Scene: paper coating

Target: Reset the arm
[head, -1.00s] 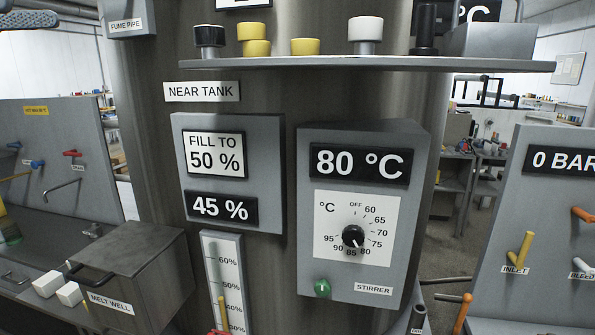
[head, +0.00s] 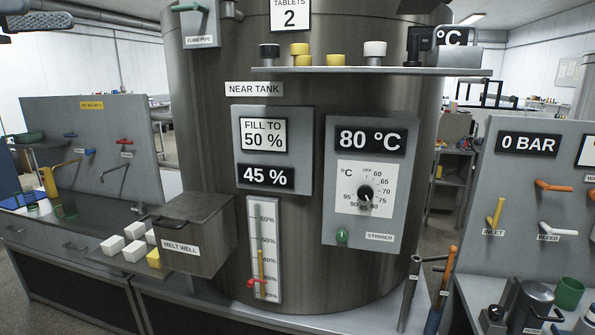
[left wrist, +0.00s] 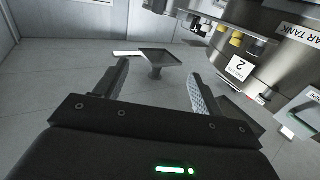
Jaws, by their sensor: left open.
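My left gripper (head: 32,14) shows at the top left corner of the head view, partly cut off by the frame edge. It is raised above the bench and clear of the tank. In the left wrist view my left gripper (left wrist: 158,72) has its two fingers wide apart with nothing between them. Behind the fingers are grey floor and a small dark table (left wrist: 168,57). My right gripper is in neither view.
The near tank (head: 205,130) fills the middle, with a shelf (head: 400,71) of yellow, white and black pieces. The melt well (head: 185,225) and white blocks (head: 112,245) stand at left. A pressure panel (head: 515,190) stands at right.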

